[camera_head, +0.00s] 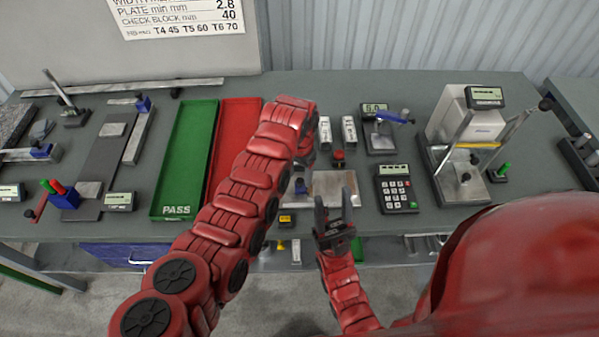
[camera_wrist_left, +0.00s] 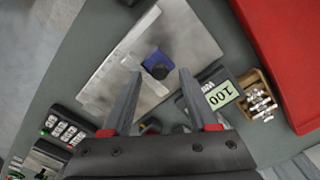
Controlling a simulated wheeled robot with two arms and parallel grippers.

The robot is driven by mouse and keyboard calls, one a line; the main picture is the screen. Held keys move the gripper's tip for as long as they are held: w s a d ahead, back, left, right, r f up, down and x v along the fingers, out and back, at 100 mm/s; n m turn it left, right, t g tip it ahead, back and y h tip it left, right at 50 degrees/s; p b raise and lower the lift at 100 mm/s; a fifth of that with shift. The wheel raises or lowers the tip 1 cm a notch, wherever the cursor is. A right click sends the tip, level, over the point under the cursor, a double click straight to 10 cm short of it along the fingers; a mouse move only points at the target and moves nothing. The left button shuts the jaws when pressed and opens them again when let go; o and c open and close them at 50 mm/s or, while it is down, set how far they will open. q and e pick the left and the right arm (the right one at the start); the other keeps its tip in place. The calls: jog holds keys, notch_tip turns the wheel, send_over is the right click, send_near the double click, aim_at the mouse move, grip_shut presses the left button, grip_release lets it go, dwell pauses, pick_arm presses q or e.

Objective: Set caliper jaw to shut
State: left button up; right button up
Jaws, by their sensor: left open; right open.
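A flat steel piece (camera_wrist_left: 185,40) carries a blue block with a dark knob (camera_wrist_left: 157,66) and a short pale bar; I take it for the caliper and its jaw, but cannot tell surely. In the head view the steel piece (camera_head: 335,188) lies near the table's front edge, with the blue block (camera_head: 300,186) at its left. My left gripper (camera_wrist_left: 160,72) is open, its fingertips on either side of the block in the wrist view; contact is unclear. In the head view my left arm mostly hides it. My right gripper (camera_head: 334,200) is open and empty before the steel piece.
A display reading 100 (camera_wrist_left: 221,96) and a wooden box of small pieces (camera_wrist_left: 258,95) lie close by. A keypad (camera_head: 397,188) stands right, a red tray (camera_head: 233,125) and green PASS tray (camera_head: 185,155) left. A display stand (camera_head: 378,130) is behind.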

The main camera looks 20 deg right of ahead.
pick_arm(q)
jog(key=shift+f, duration=0.65)
grip_shut()
jog(key=shift+r, duration=0.1)
dwell(0.9)
